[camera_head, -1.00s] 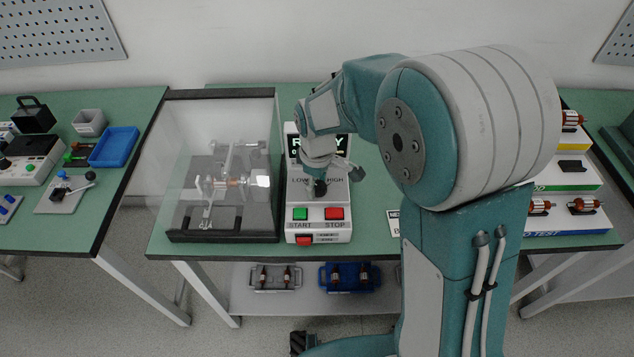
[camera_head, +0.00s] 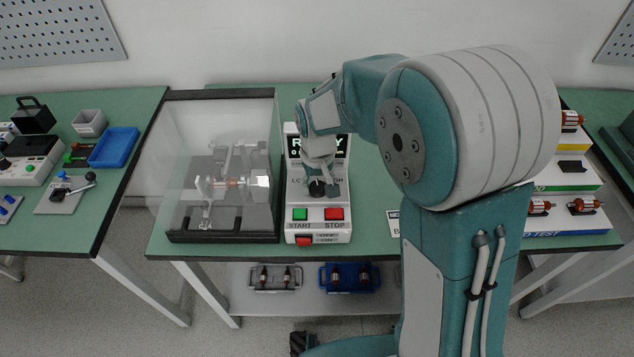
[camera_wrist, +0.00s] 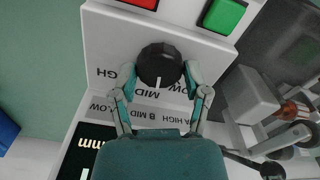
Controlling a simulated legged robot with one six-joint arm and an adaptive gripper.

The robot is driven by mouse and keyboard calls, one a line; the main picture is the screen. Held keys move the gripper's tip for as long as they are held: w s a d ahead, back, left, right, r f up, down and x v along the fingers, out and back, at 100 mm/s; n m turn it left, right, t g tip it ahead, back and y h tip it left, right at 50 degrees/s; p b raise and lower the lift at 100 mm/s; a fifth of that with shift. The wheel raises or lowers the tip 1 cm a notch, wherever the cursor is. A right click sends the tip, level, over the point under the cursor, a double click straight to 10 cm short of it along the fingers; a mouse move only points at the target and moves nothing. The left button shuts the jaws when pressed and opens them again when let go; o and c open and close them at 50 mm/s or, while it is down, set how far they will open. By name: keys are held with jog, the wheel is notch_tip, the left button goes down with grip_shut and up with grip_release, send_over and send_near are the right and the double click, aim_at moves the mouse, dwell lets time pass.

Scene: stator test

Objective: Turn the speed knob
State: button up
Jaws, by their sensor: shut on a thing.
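The speed knob (camera_wrist: 160,66) is black and round with a white pointer line. It sits on the sloped face of a white control box (camera_head: 315,216), between the LOW, MID and HIGH labels and the buttons. My gripper (camera_wrist: 159,77) is shut on the knob, one finger on each side, in the wrist view. In the wrist view the white line points toward the MID label. In the head view my gripper (camera_head: 318,188) covers most of the knob and part of the labels.
A green START button (camera_head: 300,214) and red STOP button (camera_head: 334,214) lie just in front of the knob. A clear-covered test rig (camera_head: 222,238) stands close on the left. The display (camera_head: 340,147) is partly hidden by my arm. Motor parts (camera_head: 583,206) stand at right.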

aim_at(316, 185)
jog(key=shift+s+f+m, duration=0.1)
jog(key=shift+f+m, duration=0.1)
jog(key=shift+m, duration=0.7)
jog(key=o, duration=1.1)
jog(key=shift+o, duration=0.2)
jog(key=shift+r, duration=0.1)
notch_tip(316, 185, up, 12)
jog(key=shift+a, duration=0.1)
